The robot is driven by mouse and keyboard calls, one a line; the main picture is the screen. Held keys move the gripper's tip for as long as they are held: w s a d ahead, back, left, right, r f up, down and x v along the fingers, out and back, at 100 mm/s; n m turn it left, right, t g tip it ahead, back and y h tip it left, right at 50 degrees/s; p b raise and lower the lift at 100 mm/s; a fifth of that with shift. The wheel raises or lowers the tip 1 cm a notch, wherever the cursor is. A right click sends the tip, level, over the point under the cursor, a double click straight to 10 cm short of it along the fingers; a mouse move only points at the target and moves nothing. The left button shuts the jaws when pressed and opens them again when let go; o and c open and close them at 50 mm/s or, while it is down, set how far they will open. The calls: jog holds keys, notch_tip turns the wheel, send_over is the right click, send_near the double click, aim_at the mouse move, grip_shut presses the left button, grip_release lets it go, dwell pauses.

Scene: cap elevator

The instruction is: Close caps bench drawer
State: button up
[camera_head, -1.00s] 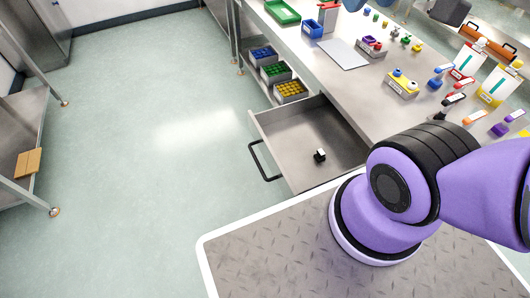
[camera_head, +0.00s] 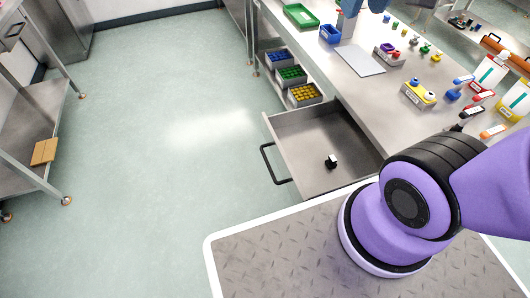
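The bench drawer (camera_head: 305,137) is a grey metal drawer pulled out from under the bench (camera_head: 386,110), standing open toward the left. Its black bar handle (camera_head: 268,165) is on the left outer face. A small black and white object (camera_head: 331,161) lies on the drawer floor. My purple arm is in the right foreground and overlaps the view near the drawer's right side. My gripper cannot be made out in this view.
Bins of blue, green and yellow caps (camera_head: 305,95) sit on a shelf beyond the drawer. The bench top holds a green tray (camera_head: 301,16), a white sheet (camera_head: 361,61) and several small coloured items. Open floor (camera_head: 170,150) lies left of the drawer.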

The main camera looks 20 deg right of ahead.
jog(key=w+a+f+g+h, duration=0.25)
jog(key=w+a+f, duration=0.2)
jog(key=f, duration=0.35)
jog(key=w+a+f+g+h, duration=0.1)
jog(key=w+a+f+h, duration=0.25)
jog(key=w+f, duration=0.3)
jog(key=w+a+f+g+h, duration=0.1)
jog(key=w+a+f+h, duration=0.1)
jog(key=w+a+f, duration=0.5)
jog(key=n+t+h, duration=0.4)
jog(key=t+h, duration=0.2)
jog(key=t, duration=0.2)
send_near(268, 164)
jog(key=shift+g, duration=0.25)
jog(key=x, duration=1)
jog(key=shift+w+f, duration=0.2)
jog(key=shift+f, duration=0.05)
grip_shut()
